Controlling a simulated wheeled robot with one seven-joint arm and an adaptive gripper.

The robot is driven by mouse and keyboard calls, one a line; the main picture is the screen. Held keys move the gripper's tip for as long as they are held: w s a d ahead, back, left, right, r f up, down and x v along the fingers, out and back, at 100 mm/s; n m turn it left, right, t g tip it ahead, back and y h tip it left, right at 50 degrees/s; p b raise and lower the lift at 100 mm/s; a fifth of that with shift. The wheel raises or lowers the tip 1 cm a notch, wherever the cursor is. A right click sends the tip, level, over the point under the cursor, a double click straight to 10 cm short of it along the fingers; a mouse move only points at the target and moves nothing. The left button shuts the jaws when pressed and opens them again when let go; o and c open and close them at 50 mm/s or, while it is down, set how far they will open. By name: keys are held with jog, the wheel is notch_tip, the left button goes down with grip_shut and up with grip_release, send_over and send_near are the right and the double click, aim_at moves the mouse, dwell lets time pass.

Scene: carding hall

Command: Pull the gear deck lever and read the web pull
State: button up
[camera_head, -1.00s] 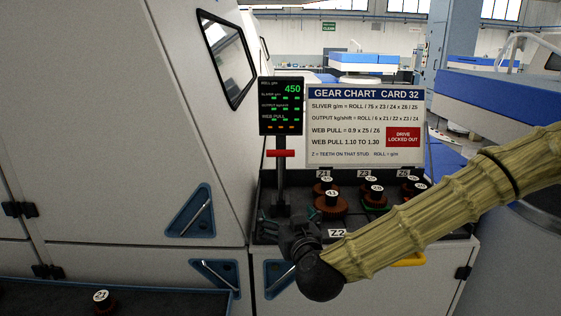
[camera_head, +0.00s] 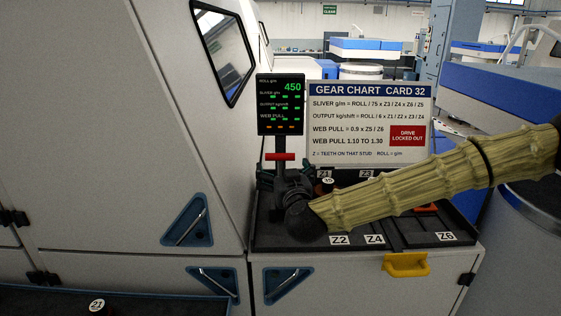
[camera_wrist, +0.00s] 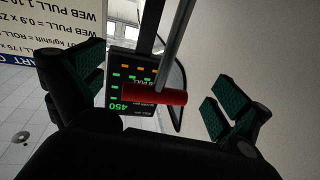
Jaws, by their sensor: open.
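The gear deck lever has a red crossbar handle (camera_head: 280,156) on an upright post, just below the display in the head view. In the wrist view the red handle (camera_wrist: 157,96) lies between my gripper's spread fingers, with a gap on both sides. My gripper (camera_head: 276,178) is open, just below the handle and in front of the post. The display (camera_head: 281,104) reads ROLL g/m 450; the SLIVER, OUTPUT and WEB PULL rows show only green dashes. The gear chart (camera_head: 368,124) gives WEB PULL = 0.9 x Z5 / Z6 and 1.10 to 1.30, with a red DRIVE LOCKED OUT label.
The dark gear deck (camera_head: 400,236) carries stud labels and gears, partly hidden by my arm. A yellow handle (camera_head: 405,264) juts from the cabinet front. A dark tray (camera_head: 40,305) with a gear marked 21 is lower left. The large grey machine panel (camera_head: 110,130) stands left.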

jog(key=shift+w+a+r+p, duration=0.2)
jog(key=shift+w+r+p, duration=0.1)
jog(key=shift+w+r, duration=0.1)
jog(key=shift+w+a+f, duration=0.15)
jog(key=shift+w+f, duration=0.15)
jog(key=shift+w, duration=0.5)
jog(key=shift+s+r, duration=0.15)
jog(key=shift+s, duration=0.05)
jog(key=shift+w, duration=0.1)
jog(key=c, duration=1.2)
jog(key=shift+c, duration=0.2)
